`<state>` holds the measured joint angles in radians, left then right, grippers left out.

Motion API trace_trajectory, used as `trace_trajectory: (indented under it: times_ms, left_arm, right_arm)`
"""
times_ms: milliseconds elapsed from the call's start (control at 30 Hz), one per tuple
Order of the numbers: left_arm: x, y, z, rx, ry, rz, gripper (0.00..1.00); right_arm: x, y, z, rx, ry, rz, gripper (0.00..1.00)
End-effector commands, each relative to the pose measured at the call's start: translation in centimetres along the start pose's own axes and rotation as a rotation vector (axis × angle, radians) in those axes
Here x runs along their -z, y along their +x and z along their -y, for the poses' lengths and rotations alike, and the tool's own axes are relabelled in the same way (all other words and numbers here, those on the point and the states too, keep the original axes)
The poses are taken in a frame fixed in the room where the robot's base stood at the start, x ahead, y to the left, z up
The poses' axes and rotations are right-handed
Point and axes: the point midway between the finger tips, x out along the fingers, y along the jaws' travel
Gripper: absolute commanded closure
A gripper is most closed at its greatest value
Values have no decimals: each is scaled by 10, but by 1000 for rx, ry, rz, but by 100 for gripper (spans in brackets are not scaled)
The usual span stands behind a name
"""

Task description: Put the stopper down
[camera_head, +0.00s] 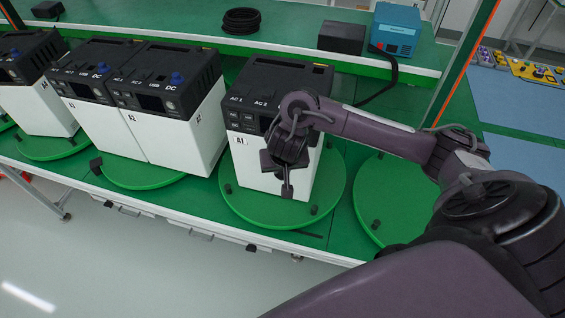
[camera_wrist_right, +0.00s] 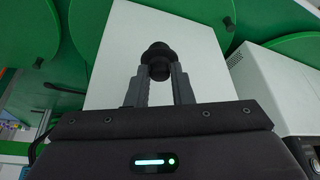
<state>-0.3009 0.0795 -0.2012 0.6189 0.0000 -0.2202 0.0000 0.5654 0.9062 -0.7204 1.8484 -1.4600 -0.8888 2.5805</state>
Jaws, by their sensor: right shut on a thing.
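My right gripper (camera_head: 286,178) is shut on a black stopper (camera_wrist_right: 157,60), which sits between the two fingertips in the right wrist view. In the head view the held stopper (camera_head: 287,191) shows small at the fingertips, in front of the white box (camera_head: 248,168) labelled A1. That box stands on a green turntable (camera_head: 246,207). I cannot tell whether the held stopper touches the turntable. Other black stoppers stand on its rim, one at the left (camera_head: 228,188) and one at the front right (camera_head: 314,210). My left gripper is not in view.
An empty green turntable (camera_head: 385,190) with a stopper (camera_head: 376,225) lies to the right. Several black-topped white boxes (camera_head: 185,130) stand on turntables to the left. A back shelf holds a coiled cable (camera_head: 241,21), a black block (camera_head: 341,38) and a blue device (camera_head: 396,30).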

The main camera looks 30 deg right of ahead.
Motion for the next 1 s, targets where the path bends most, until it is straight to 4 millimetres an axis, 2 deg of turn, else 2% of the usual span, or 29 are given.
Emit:
trace_trajectory:
  times_ms: [267, 433, 467, 500, 800, 1000]
  left_arm:
    - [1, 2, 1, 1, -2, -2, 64]
    - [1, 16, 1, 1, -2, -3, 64]
    - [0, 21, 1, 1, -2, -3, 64]
    - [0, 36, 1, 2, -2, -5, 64]
    - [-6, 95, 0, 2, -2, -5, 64]
    - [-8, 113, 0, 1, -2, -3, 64]
  right_arm:
    - [-5, 10, -10, -5, 23, 2, 100]
    - [-18, 35, -11, -5, 28, 10, 100]
    - [-20, 41, -12, -8, 29, 11, 100]
    - [-23, 53, -12, -7, 25, 4, 100]
    - [-48, 114, -12, -10, 23, 3, 100]
    - [-60, 144, -12, -11, 23, 1, 100]
